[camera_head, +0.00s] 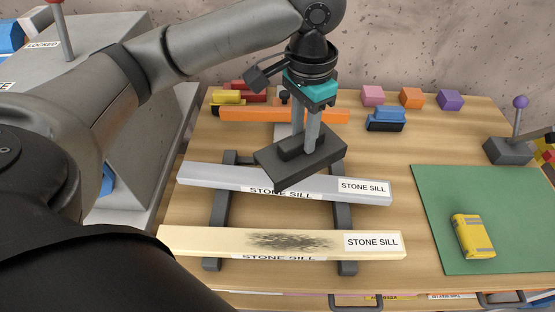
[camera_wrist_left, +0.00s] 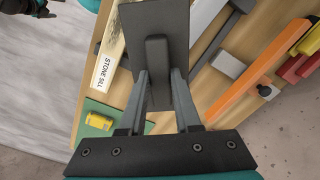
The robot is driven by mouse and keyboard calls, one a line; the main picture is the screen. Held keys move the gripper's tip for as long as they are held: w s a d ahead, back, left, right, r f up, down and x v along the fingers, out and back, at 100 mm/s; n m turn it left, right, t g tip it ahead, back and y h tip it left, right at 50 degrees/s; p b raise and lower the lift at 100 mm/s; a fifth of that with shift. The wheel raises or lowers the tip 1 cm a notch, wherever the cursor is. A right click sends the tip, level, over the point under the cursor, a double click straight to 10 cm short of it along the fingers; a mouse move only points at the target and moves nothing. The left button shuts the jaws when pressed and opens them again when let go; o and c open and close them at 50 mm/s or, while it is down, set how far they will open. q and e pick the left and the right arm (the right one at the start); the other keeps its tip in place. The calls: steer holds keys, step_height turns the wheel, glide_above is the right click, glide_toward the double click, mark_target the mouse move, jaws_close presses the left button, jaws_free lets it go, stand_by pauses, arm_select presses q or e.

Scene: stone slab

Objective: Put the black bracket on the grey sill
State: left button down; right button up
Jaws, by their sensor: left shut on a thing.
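My left gripper (camera_head: 303,148) is shut on the black bracket (camera_head: 283,174), a dark flat plate with a raised block that the fingers pinch. The bracket is over the middle of the grey sill (camera_head: 225,177) and hides part of it. It looks held above the sill; the gap is hard to judge. The wrist view also shows the bracket (camera_wrist_left: 155,22) between the fingers of the left gripper (camera_wrist_left: 158,75). The grey sill carries STONE SILL labels and lies across two dark supports.
A cream sill (camera_head: 210,239) with a dark smudge lies in front, parallel. Behind are an orange bar (camera_head: 250,115), a blue block (camera_head: 386,118) and small coloured cubes. A green mat (camera_head: 440,200) with a yellow pack (camera_head: 473,236) is at right.

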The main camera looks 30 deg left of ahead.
arm_select(q)
steer(key=w+a+r+m+p, duration=0.3)
steer(key=a+r+m+p, duration=0.2)
steer(key=r+m+p, duration=0.15)
steer(key=f+b, duration=0.1)
steer(key=f, duration=0.5)
steer(key=f+b, duration=0.1)
steer(key=f, duration=0.6)
steer(key=f+b, duration=0.1)
steer(key=f, duration=0.6)
steer(key=shift+a+f+b, duration=0.25)
steer(key=shift+b, duration=0.05)
steer(key=c, duration=0.6)
jaws_free()
steer(key=shift+f, duration=0.1)
step_height(320, 180, up, 12)
steer(key=shift+r+p, duration=0.15)
steer(key=shift+p, duration=0.65)
